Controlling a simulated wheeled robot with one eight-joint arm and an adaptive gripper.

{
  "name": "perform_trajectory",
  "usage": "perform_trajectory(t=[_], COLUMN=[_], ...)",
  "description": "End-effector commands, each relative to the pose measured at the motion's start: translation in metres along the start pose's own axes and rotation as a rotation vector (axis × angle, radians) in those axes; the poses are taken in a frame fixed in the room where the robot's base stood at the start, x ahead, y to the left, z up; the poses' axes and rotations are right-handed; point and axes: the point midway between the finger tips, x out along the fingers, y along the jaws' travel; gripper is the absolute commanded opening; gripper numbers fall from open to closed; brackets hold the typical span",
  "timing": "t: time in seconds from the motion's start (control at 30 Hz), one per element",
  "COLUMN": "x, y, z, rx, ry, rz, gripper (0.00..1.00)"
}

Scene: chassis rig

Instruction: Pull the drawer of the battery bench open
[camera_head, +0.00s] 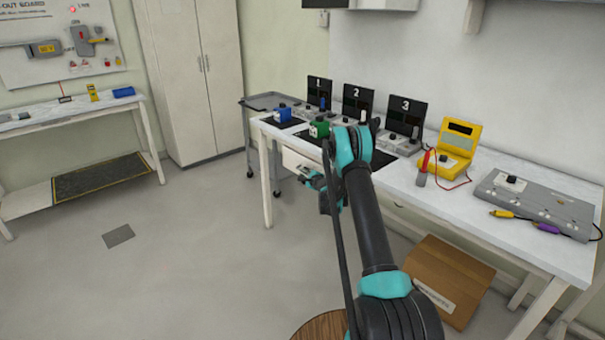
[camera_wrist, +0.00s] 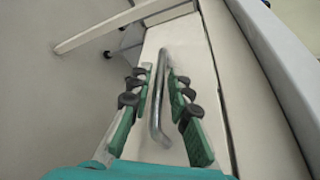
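The battery bench (camera_head: 470,195) is a long white-topped table along the right wall. Its white drawer (camera_head: 292,160) shows under the top near the left end, partly hidden by my arm. In the wrist view the drawer's pale front (camera_wrist: 190,45) fills the middle, with a grey metal bar handle (camera_wrist: 157,100) on it. My gripper (camera_wrist: 160,85) is open, its green fingers with black pads on either side of the handle and a gap to each side. In the head view my gripper (camera_head: 322,186) is beside the drawer front. I cannot tell whether the drawer is fully shut.
Numbered chargers, a blue battery (camera_head: 282,114), a green battery (camera_head: 319,128) and a yellow meter (camera_head: 458,142) stand on the bench. A cardboard box (camera_head: 445,270) is beneath it. A grey cart (camera_head: 268,101) stands behind its left end.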

Motion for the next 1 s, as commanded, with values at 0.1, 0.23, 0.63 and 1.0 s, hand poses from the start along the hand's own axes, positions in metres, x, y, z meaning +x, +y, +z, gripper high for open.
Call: perform_trajectory(t=[0.1, 0.23, 0.63, 1.0], x=[0.013, 0.02, 0.021, 0.021], y=[0.0, 0.0, 0.0, 0.0], z=[0.0, 0.0, 0.0, 0.0], rx=[0.001, 0.001, 0.0, 0.0], ry=[0.0, 0.0, 0.0, 0.0], rz=[0.0, 0.0, 0.0, 0.0], gripper=[0.19, 0.19, 0.06, 0.0])
